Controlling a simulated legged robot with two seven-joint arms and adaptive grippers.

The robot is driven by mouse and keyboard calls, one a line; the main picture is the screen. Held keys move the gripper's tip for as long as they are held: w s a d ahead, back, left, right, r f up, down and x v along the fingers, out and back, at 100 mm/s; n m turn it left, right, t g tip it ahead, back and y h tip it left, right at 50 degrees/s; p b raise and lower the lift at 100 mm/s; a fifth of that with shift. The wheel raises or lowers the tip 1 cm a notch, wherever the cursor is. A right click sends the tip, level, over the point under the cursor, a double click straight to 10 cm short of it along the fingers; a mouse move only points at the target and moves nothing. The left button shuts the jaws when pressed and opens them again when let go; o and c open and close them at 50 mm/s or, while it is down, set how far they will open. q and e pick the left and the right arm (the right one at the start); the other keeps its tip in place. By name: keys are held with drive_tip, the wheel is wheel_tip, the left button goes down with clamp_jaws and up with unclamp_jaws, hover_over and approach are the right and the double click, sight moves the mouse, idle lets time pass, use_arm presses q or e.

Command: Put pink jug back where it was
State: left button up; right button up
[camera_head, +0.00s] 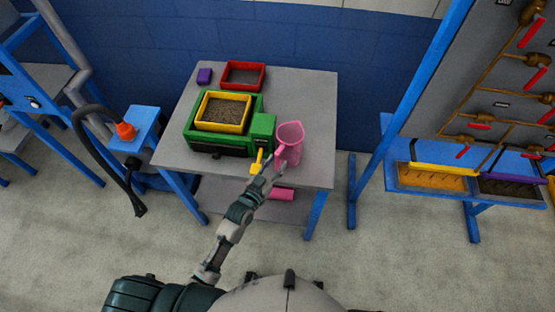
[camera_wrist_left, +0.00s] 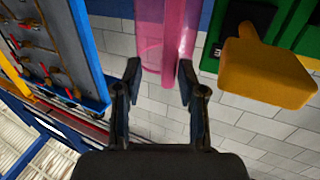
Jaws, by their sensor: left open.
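The pink jug (camera_head: 290,143) stands upright at the right side of the grey table, beside the green box. My left gripper (camera_head: 270,171) is at the table's front edge, just in front of the jug. In the left wrist view the jug (camera_wrist_left: 151,35) and its handle fill the gap ahead of my open left gripper (camera_wrist_left: 159,68). I cannot tell whether the fingertips touch the handle. My right gripper is not in view.
A green machine (camera_head: 262,125) with a yellow sieve (camera_head: 222,128) and a yellow handle (camera_wrist_left: 265,72) is close by. A red tray (camera_head: 243,65) and a purple block (camera_head: 204,76) are behind. A pink object (camera_head: 281,194) lies below the tabletop. The table's right side is bare.

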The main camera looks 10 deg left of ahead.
use_arm(q)
drive_tip(key=shift+a+v, duration=0.4)
drive_tip(key=shift+v, duration=4.75)
drive_tip(key=s+a+f+n+g+y, duration=0.1)
drive_tip(key=s+a+f+g, duration=0.15)
drive_tip(key=f, duration=0.85)
drive_tip(key=s+a+f+g+y, duration=0.1)
drive_tip(key=s+f+g+y, duration=0.15)
drive_tip(key=f, duration=0.95)
drive_tip(key=s+a+f+n+g+y, duration=0.1)
drive_tip(key=s+a+f+g, duration=0.15)
drive_tip(key=f, duration=0.85)
drive_tip(key=s+a+f+g, duration=0.1)
drive_tip(key=s+f+g, duration=0.1)
drive_tip(key=s+f, duration=0.4)
drive_tip(key=s+a+f+g+y, duration=0.1)
drive_tip(key=s+f, duration=0.5)
drive_tip(key=s, duration=0.6)
drive_tip(key=s+a+f+g+y, duration=0.1)
drive_tip(key=s+a+f+g, duration=0.2)
drive_tip(key=s+f+g, duration=0.2)
drive_tip(key=s+f, duration=0.2)
drive_tip(key=s, duration=0.2)
drive_tip(key=shift+s, duration=0.25)
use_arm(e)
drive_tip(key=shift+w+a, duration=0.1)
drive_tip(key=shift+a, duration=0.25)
